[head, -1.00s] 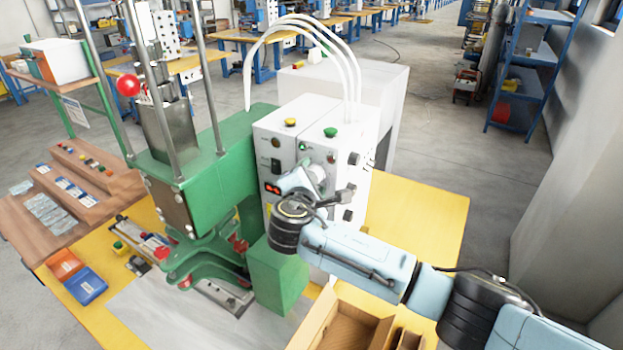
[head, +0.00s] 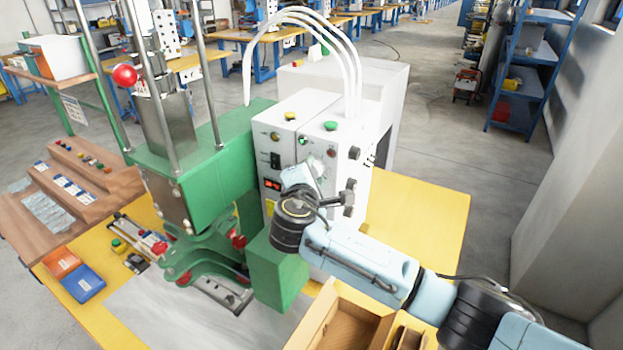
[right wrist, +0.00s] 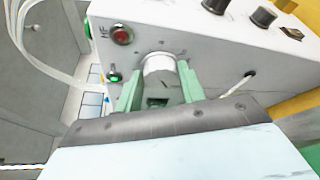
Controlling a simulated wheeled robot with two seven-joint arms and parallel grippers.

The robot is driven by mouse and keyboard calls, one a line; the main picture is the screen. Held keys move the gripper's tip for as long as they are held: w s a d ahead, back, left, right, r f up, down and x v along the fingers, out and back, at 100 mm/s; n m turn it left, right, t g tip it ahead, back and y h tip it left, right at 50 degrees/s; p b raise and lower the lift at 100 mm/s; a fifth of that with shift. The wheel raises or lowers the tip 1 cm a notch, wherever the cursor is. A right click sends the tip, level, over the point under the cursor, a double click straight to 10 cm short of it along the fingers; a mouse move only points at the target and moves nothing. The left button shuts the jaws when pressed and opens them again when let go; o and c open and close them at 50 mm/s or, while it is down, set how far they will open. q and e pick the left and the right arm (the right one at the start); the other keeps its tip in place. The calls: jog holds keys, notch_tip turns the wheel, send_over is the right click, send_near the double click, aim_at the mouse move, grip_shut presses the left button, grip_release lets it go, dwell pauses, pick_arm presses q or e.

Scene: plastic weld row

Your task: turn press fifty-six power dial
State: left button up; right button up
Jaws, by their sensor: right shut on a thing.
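The white power dial (right wrist: 159,66) is on the front panel of a white control box (head: 290,110). In the right wrist view the two green fingers of my right gripper (right wrist: 159,82) stand on either side of the dial, shut on it. In the head view my right wrist covers part of the panel, and the dial (head: 318,170) shows only in part behind it. My left gripper is not in view.
Green and red buttons and dark knobs (right wrist: 264,16) surround the dial. The green press (head: 195,170) stands left of the box. An open cardboard box (head: 345,335) lies below my right arm on the yellow table (head: 430,215). The table's right part is clear.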

jog(key=shift+f+m+t+b, duration=0.2)
jog(key=shift+m+t+b, duration=0.35)
jog(key=shift+m+b, duration=1.1)
jog(key=shift+f+m+t+b, duration=0.15)
jog(key=shift+m+t+b, duration=0.5)
jog(key=shift+b, duration=1.8)
jog(key=o, duration=1)
jog(key=shift+c, duration=0.2)
jog(key=shift+s, duration=0.1)
jog(key=s+a+b, duration=0.1)
jog(key=s+a, duration=0.1)
jog(key=s, duration=1.1)
jog(key=shift+a, duration=0.25)
jog(key=shift+f, duration=0.1)
